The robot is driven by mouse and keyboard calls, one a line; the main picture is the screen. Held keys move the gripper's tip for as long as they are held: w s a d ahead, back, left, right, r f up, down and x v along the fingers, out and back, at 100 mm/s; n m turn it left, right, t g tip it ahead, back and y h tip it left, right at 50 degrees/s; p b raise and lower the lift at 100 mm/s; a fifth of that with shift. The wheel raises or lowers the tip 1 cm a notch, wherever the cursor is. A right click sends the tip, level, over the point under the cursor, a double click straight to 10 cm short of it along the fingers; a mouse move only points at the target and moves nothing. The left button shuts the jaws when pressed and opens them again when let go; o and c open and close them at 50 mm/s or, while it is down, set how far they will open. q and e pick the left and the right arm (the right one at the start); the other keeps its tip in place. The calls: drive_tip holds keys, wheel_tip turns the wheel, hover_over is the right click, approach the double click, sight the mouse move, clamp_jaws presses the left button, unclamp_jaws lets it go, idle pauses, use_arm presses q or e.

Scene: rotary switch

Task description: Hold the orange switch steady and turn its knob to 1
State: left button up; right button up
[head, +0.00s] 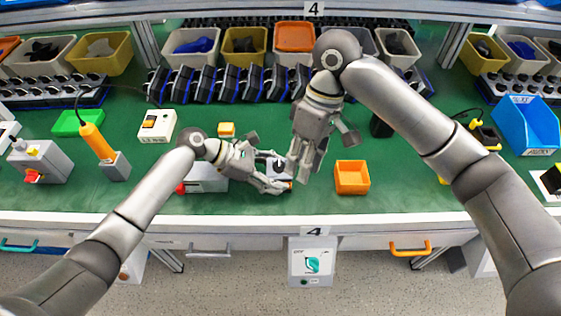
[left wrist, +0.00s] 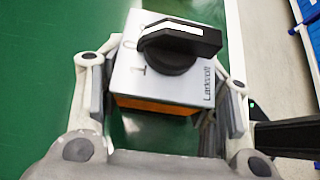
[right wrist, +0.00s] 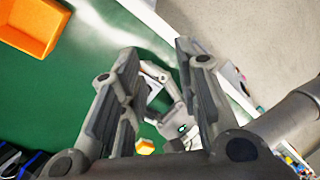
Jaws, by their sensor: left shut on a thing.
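The switch (left wrist: 160,86) has a grey top plate, an orange lower body and a black knob (left wrist: 178,45) with a white stripe. Its handle lies roughly across the left wrist picture. A 1 and a partly covered 0 are printed left of the knob. My left gripper (left wrist: 165,100) is shut on the switch body, one finger on each side. In the head view, the switch (head: 279,170) is mostly hidden by the left gripper's fingers near the table's front edge. My right gripper (head: 305,168) points down just right of the switch, apart from it. Its fingers (right wrist: 160,85) are open and empty.
An orange tray (head: 352,178) stands right of the right gripper. A grey box with a red button (head: 205,178) is left of the switch, beside the left arm. A small yellow-orange block (head: 226,129) lies behind. The table's front edge (head: 400,219) is close.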

drive_tip(key=w+a+r+m+t, duration=0.1)
drive_tip(key=w+a+r+m, duration=0.1)
drive_tip(key=m, duration=0.1)
drive_tip(key=m+t+h, duration=0.2)
drive_tip(key=m, duration=0.6)
approach(279, 162)
drive_tip(key=shift+w+f, duration=0.15)
drive_tip(key=shift+f, duration=3.9)
drive_tip(key=shift+c, duration=0.4)
clamp_jaws()
